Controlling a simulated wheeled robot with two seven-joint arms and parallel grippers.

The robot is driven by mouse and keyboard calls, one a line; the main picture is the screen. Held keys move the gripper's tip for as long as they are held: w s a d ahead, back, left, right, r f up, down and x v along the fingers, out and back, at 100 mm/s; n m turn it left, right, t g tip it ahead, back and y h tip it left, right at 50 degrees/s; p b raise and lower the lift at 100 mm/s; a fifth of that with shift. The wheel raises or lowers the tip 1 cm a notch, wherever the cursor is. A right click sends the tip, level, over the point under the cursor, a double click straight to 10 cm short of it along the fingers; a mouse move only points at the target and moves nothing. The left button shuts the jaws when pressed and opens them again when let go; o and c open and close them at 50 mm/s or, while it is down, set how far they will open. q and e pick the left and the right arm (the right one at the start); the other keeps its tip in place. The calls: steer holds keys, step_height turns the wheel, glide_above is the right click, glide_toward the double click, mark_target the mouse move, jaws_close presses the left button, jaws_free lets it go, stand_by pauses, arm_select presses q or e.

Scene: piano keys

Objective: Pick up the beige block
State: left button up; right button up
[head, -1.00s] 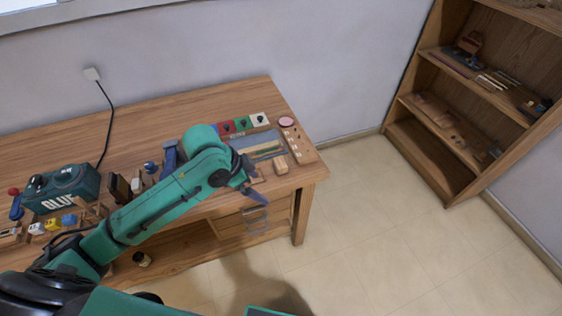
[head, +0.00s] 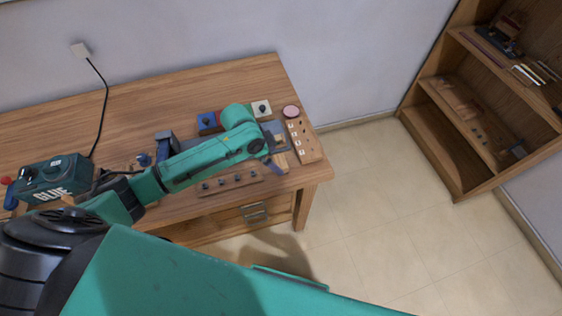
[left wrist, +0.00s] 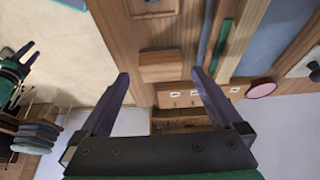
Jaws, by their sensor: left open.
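The beige block (head: 281,160) lies near the right end of the wooden table, partly hidden by my left gripper in the head view. In the left wrist view the block (left wrist: 162,66) shows as a light wooden rectangle between and beyond the two fingertips. My left gripper (left wrist: 160,76) is open and empty, its dark fingers apart on either side of the block's picture. In the head view the left gripper (head: 275,152) hangs over the block's area. A green and dark part like my right gripper shows at the left wrist view's left edge, too small to judge.
A wooden strip with white marks (head: 305,142) and a pink disc (head: 291,111) lie right of the block. A board with knobs (head: 228,184) lies along the table's front edge. A green device (head: 56,180) stands left.

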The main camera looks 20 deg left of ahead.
mark_target(279, 162)
arm_select(q)
steer(key=x, duration=0.3)
steer(key=shift+w, duration=0.15)
steer(key=shift+d+f+p, duration=0.15)
steer(key=shift+f+p, duration=0.15)
steer(key=shift+f, duration=0.1)
steer(key=c, duration=1.3)
steer(key=shift+o, duration=0.2)
arm_select(e)
steer(key=shift+w+r, duration=0.55)
steer(key=shift+w, duration=0.1)
